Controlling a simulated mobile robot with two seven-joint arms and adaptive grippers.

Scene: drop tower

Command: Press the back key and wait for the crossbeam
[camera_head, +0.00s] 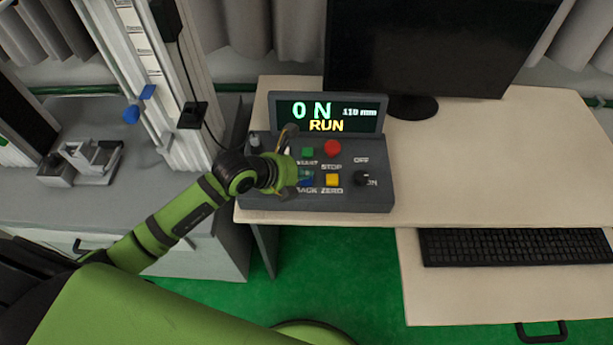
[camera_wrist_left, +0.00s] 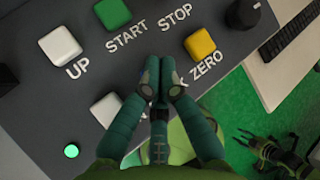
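The blue back key (camera_head: 306,176) shows partly beside my left gripper (camera_head: 290,172). In the left wrist view, the left gripper's fingertips (camera_wrist_left: 160,75) are together, over the BACK label; the key is hidden behind them, so contact cannot be told. My right gripper (camera_wrist_left: 270,153) shows small over the green floor, fingers apart. The drop tower (camera_head: 165,90) is at the left; I cannot make out the crossbeam clearly.
The yellow ZERO key (camera_head: 332,180), green START key (camera_head: 308,152), red STOP button (camera_head: 332,148) and black knob (camera_head: 362,178) are close by. A white UP key (camera_wrist_left: 60,46) is also near. A monitor (camera_head: 435,45) and keyboard (camera_head: 515,246) are at the right.

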